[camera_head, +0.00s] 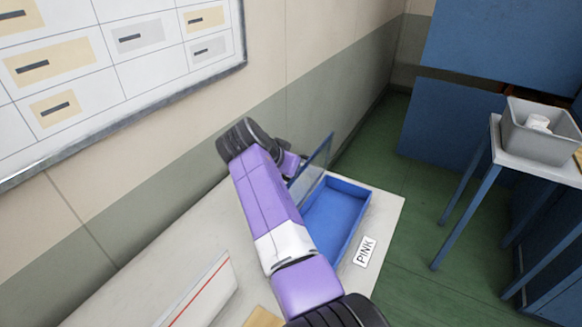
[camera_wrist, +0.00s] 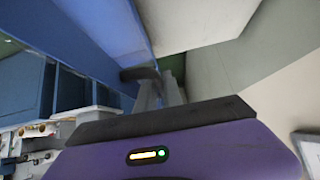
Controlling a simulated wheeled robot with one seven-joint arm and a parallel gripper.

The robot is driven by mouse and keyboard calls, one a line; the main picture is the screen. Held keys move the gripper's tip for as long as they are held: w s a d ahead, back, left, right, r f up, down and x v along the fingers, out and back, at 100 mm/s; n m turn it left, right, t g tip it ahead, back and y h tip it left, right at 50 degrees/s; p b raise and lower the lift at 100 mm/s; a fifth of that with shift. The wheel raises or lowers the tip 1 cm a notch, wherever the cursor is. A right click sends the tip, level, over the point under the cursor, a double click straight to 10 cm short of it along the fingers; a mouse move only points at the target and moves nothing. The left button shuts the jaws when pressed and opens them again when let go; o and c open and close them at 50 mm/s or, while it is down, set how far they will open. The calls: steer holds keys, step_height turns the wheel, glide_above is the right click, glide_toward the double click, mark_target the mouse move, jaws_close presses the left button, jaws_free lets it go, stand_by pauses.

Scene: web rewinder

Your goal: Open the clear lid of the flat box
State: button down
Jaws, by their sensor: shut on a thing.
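The flat blue box (camera_head: 345,193) sits on the pale table, its inside in view and seemingly empty. Its clear lid (camera_head: 316,165) stands raised, steeply tilted, along the box's left side. My gripper (camera_head: 296,168) is at the lid's left side, shut on the lid. My purple arm hides the box's near left part and most of the lid's lower edge. In the wrist view my gripper's fingers (camera_wrist: 158,90) show close together; what lies between them is hard to make out.
The wall (camera_head: 300,95) with a whiteboard (camera_head: 120,60) is close behind my arm. A grey bin (camera_head: 535,135) stands on a side table at right, across green floor.

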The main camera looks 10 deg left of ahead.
steer(key=shift+f, duration=0.1)
steer(key=c, duration=1.8)
jaws_free()
steer(key=shift+b+v, duration=0.35)
steer(key=shift+v, duration=3.55)
